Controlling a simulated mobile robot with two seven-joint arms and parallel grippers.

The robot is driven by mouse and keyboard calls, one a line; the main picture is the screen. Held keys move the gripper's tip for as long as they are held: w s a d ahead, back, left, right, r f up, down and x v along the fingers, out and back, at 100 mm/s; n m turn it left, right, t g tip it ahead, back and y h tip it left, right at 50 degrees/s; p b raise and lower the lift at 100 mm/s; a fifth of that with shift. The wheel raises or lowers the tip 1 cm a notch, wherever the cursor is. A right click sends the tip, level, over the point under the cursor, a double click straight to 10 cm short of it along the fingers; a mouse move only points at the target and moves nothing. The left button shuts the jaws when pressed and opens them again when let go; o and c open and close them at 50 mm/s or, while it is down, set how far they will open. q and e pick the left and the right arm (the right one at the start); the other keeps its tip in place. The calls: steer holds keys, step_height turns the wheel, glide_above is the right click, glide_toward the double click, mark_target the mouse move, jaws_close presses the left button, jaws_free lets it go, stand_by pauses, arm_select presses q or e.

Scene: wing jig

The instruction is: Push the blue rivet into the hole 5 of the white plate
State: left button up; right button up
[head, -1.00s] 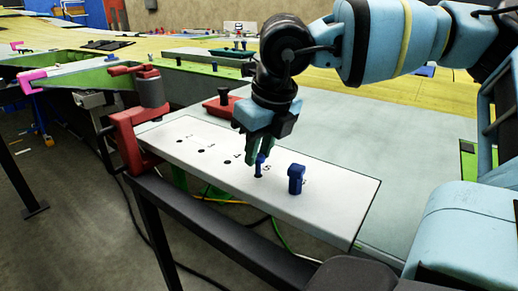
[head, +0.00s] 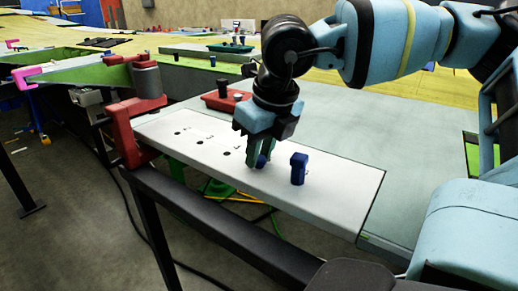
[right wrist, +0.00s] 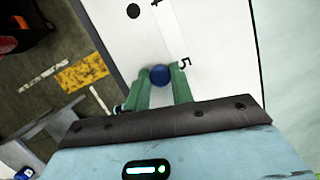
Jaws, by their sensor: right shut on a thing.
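The white plate (head: 330,190) lies along the table edge with numbered holes. My right gripper (head: 257,163) points down at the plate, its green fingers around the head of the blue rivet (head: 262,161). In the right wrist view the round blue head (right wrist: 160,75) sits between the two fingertips (right wrist: 160,80), beside the printed number 5. The rivet's shaft and hole 5 are hidden under the head and fingers. A second blue rivet (head: 298,168) stands upright on the plate to the right, apart from the gripper. My left gripper is not in view.
A red clamp (head: 135,120) grips the plate's left end. Open holes (head: 227,153) show left of the gripper. The grey surface right of the plate is clear.

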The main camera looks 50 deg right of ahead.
steer(key=o, duration=1)
steer(key=shift+o, duration=0.2)
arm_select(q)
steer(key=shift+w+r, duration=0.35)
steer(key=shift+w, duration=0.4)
arm_select(e)
steer(key=v, duration=0.8)
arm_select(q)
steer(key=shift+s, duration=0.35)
